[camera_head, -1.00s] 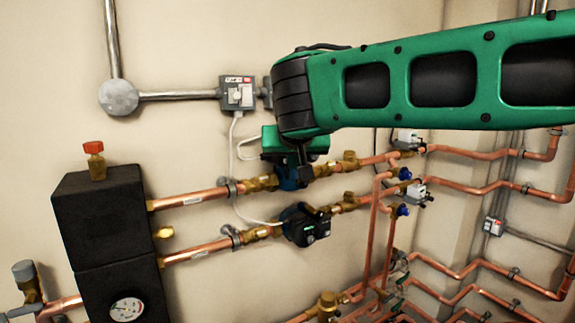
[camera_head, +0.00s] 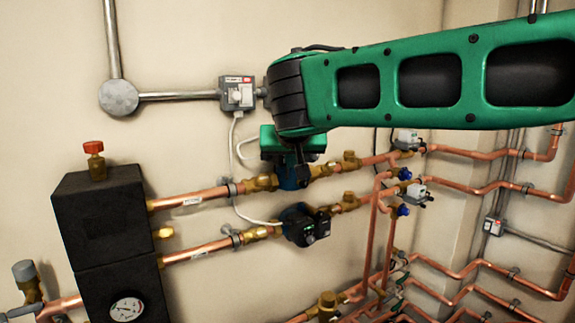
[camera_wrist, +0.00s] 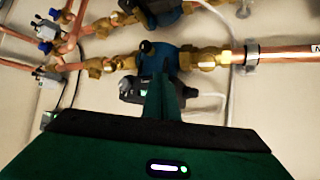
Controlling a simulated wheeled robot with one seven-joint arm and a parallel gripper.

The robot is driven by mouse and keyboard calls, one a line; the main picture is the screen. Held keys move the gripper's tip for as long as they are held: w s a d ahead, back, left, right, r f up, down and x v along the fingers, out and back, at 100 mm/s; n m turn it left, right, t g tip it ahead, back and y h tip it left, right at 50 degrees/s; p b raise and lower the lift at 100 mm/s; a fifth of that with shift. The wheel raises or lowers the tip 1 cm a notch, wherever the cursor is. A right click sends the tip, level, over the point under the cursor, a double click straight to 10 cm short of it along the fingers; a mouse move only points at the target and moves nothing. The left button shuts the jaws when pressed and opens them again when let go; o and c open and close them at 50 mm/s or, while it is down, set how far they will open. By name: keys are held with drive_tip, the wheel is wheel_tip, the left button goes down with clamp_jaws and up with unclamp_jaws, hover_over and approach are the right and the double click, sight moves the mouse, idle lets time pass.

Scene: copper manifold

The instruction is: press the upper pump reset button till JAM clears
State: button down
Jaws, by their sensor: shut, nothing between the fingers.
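The upper pump (camera_head: 287,182), with a blue body, sits in the upper copper pipe and is mostly hidden behind my gripper in the head view. In the wrist view the blue body of the upper pump (camera_wrist: 165,58) is just beyond my fingers, with its grey and black head (camera_wrist: 132,90) beside them. My gripper (camera_head: 304,180) is shut and empty, its fingertips in front of this pump. In the wrist view the shut fingers (camera_wrist: 163,84) overlap the pump head. I cannot tell whether they touch it. The reset button and any JAM sign cannot be made out.
The lower pump (camera_head: 304,226) sits close below in the second pipe. A black insulated block (camera_head: 100,215) with a gauge stands at left. A grey switch box (camera_head: 238,93) is on the wall above. Copper pipes and valves crowd the right side.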

drive_tip(key=shift+s+d, duration=0.5)
drive_tip(key=shift+s, duration=0.2)
idle(0.3)
drive_tip(key=shift+s+d, duration=0.75)
drive_tip(key=shift+s, duration=0.3)
drive_tip(key=shift+s+d, duration=0.7)
drive_tip(key=shift+s, duration=0.3)
